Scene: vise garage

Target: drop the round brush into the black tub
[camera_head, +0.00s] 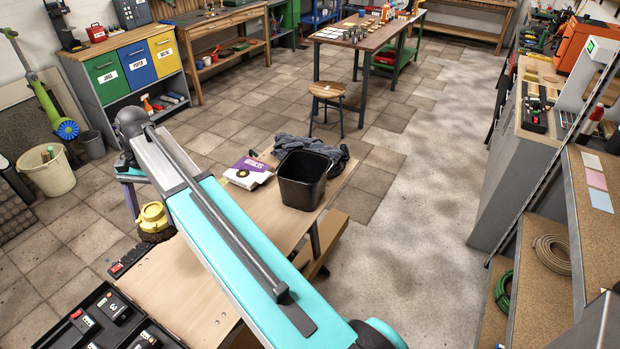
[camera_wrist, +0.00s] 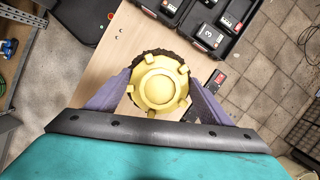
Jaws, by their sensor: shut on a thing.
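The round brush has a yellow domed body with knobs and dark brown bristles. It shows in the head view (camera_head: 153,217) at the left edge of the wooden bench and in the wrist view (camera_wrist: 160,86) between the purple fingers. My gripper (camera_wrist: 159,90) is shut on the brush; in the head view (camera_head: 140,210) my arm partly hides the fingers. I cannot tell whether the bristles touch the bench. The black tub (camera_head: 303,180) stands upright on the bench's far end, to the right of the brush. Its inside looks empty from here.
A purple and white box (camera_head: 249,173) and a dark cloth (camera_head: 345,155) are close to the tub. A black case (camera_head: 108,322) with dark modules lies at the bench's near left. A small red and black device (camera_head: 129,261) lies near the brush. Bare bench shows around my arm.

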